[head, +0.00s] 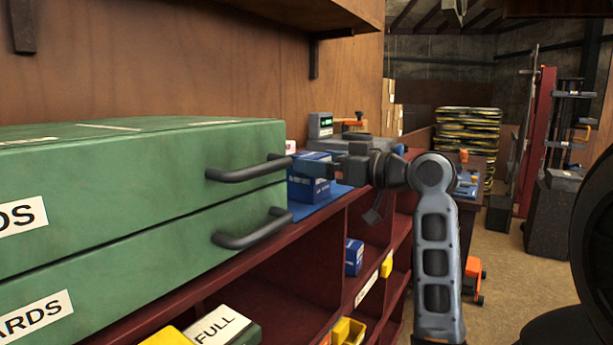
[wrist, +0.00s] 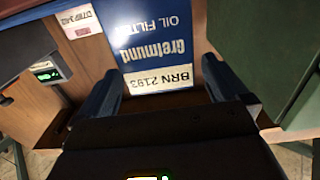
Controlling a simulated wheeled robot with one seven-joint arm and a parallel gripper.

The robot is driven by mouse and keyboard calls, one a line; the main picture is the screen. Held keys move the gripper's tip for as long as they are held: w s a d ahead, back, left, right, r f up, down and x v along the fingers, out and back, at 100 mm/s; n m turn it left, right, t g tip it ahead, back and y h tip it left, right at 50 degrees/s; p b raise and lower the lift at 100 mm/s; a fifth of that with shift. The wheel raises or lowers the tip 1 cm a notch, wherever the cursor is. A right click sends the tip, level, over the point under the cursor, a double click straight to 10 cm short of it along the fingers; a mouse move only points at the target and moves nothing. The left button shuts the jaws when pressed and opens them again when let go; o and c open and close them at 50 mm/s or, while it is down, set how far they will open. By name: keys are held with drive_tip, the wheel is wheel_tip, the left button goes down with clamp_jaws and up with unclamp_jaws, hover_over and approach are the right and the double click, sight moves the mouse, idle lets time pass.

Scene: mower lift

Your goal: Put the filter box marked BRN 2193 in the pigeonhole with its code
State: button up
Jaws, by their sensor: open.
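The filter box marked BRN 2193 (wrist: 155,40) is blue with a white code strip and the words Grefmund Oil Filter, upside down in the wrist view. In the head view a blue box (head: 308,188) stands on a blue mat on top of the dark red shelf unit, partly behind my gripper (head: 335,168). In the wrist view my open gripper (wrist: 160,70) has one finger on each side of the box's label end; I cannot tell whether they touch it. The red pigeonholes (head: 330,245) lie below the top; their codes are not readable.
A green drawer cabinet (head: 130,190) with dark protruding handles stands close at left. A box marked FULL (head: 218,326), a small blue box (head: 353,257) and yellow items (head: 386,265) occupy pigeonholes. A device with a green display (head: 320,124) stands behind. Floor at right is partly clear.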

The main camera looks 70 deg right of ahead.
sight(302, 153)
drive_tip(key=p+x, duration=0.1)
drive_tip(key=x, duration=0.4)
drive_tip(key=shift+w, duration=0.1)
drive_tip(key=c, duration=1.4)
drive_tip(key=shift+o, duration=0.2)
drive_tip(key=shift+r, duration=0.1)
drive_tip(key=shift+r, duration=0.1)
